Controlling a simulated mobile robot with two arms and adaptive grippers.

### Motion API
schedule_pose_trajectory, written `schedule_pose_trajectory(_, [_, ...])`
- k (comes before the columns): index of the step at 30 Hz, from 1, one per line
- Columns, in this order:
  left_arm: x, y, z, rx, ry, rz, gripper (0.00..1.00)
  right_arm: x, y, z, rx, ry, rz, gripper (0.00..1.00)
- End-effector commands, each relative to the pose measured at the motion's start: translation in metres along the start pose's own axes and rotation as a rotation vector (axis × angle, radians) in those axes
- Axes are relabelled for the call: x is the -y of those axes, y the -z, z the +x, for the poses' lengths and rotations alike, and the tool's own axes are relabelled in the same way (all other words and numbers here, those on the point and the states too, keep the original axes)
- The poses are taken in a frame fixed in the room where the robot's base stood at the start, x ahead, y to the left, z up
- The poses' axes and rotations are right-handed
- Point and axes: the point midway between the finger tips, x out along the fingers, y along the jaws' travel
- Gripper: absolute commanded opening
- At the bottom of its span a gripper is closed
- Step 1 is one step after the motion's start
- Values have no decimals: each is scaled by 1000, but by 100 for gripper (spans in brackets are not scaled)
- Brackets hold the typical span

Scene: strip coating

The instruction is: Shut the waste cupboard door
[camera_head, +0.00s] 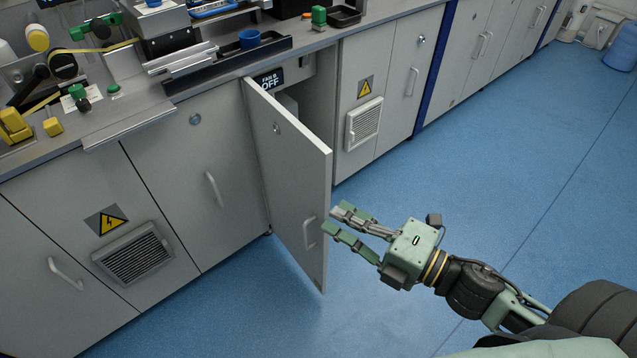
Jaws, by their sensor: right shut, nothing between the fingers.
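The grey cupboard door (285,175) stands open, swung out from the counter front into the room. It hangs on its left side, and its free edge is toward the right. It has a round lock near the top and a bar handle (307,235) near the free edge. Behind it, the cupboard opening (312,95) shows in part, with a pale object inside. My right gripper (334,219) is shut and empty, its fingertips pointing at the door's free edge near handle height. I cannot tell whether they touch it. My left gripper is not in view.
A "FAN B OFF" display (268,80) sits above the opening. The worktop (190,95) carries tools, a blue cup (249,39) and trays. Shut vented cupboards flank the opening. The blue floor (420,180) is clear around my right arm.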

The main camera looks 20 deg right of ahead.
Motion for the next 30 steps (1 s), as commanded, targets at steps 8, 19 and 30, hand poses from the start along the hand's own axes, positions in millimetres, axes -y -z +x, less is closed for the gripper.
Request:
schedule_pose_trajectory(8, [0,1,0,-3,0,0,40,-1,0,39,-2,-4,-2,0])
schedule_pose_trajectory(19, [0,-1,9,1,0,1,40,-2,0,90,-1,-3,1,0])
schedule_pose_trajectory(30, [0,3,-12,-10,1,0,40,1,-36,78,-1,1,4,0])
